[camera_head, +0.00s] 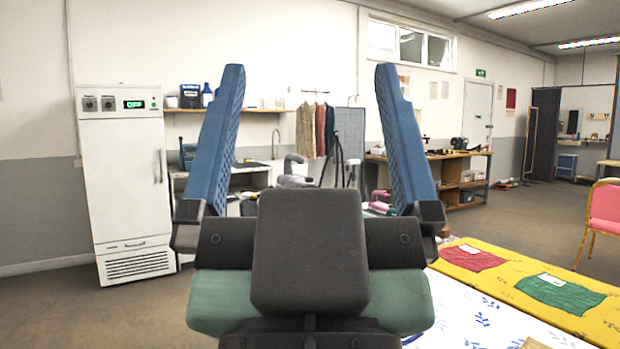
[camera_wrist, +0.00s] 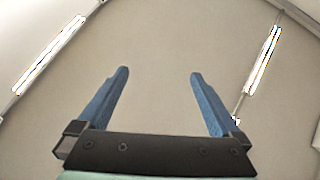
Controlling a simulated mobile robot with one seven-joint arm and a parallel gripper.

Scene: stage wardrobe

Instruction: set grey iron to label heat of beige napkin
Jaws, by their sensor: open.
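My gripper (camera_head: 310,72) is raised in front of the head camera, its two blue fingers wide apart with nothing between them. In the wrist view my gripper (camera_wrist: 157,72) points at the ceiling and is empty. A grey shape (camera_head: 293,172) shows partly behind my gripper; I cannot tell whether it is the grey iron. A small beige patch (camera_head: 540,344) is cut off at the bottom edge; it may be the beige napkin. No label on it can be read.
A red cloth (camera_head: 472,257) and a green cloth (camera_head: 560,292), each with a white label, lie on a yellow patterned surface (camera_head: 515,273). A white blue-patterned surface (camera_head: 455,305) is nearer. A pink object (camera_head: 380,205) is partly hidden. A white cabinet (camera_head: 125,190) stands left; floor before it is clear.

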